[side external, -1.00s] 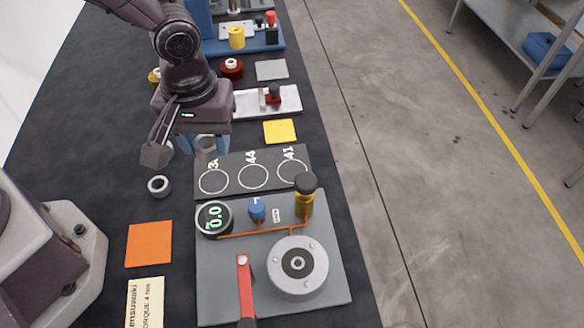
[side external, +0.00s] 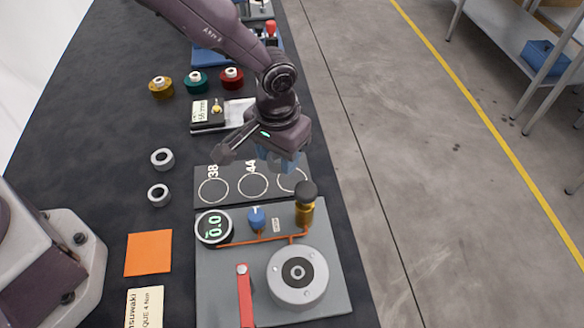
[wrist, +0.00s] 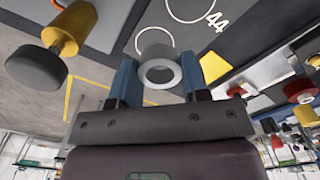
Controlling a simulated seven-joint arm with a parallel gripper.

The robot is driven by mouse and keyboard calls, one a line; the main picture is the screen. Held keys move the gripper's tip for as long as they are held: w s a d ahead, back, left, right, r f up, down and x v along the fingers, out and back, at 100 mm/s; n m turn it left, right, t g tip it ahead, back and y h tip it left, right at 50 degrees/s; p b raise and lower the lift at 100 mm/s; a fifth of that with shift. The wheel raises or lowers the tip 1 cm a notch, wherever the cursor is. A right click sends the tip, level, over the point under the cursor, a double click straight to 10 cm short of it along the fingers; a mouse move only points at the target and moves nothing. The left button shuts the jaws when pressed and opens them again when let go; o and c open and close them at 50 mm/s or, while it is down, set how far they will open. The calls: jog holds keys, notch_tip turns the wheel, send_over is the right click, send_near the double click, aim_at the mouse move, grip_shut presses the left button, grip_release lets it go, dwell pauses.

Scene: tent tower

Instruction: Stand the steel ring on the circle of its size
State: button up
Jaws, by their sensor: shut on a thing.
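My gripper (side external: 283,158) is shut on a steel ring (wrist: 159,73), which sits between the two blue fingers in the wrist view. In the side view it is over the right end of the dark circle board (side external: 203,172). The 38 circle (side external: 213,203) and the 44 circle (side external: 252,197) are empty. The right circle (side external: 292,190) is partly hidden by my gripper and the brass post. In the wrist view the ring overlaps a circle outline (wrist: 139,40) beside the 44 circle; its height above the board is unclear. Two other steel rings, (side external: 162,158) and (side external: 158,195), lie left of the board.
A brass post with a dark knob (side external: 306,203) stands close to the right circle. The grey fixture plate (side external: 215,290) with a gauge and red lever lies in front. Yellow, green and red pieces (side external: 196,83) stand behind. An orange square (side external: 148,252) lies at left.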

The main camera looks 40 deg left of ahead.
aim_at(292, 180)
jog(key=shift+w+d+f, duration=0.25)
jog(key=shift+w+f, duration=0.25)
jog(key=shift+f, duration=0.15)
jog(key=shift+w+d+f, duration=0.25)
jog(key=shift+w+f, duration=0.2)
jog(key=shift+f, duration=0.15)
jog(key=shift+w+d+f, duration=0.1)
jog(key=shift+w+f, duration=0.05)
jog(key=shift+f, duration=0.75)
jog(key=shift+w+f, duration=0.1)
jog(key=shift+f, duration=0.8)
jog(key=shift+f, duration=0.1)
jog(key=o, duration=1.1)
jog(key=shift+c, duration=0.2)
notch_tip(292, 180, up, 12)
jog(key=shift+r, duration=0.2)
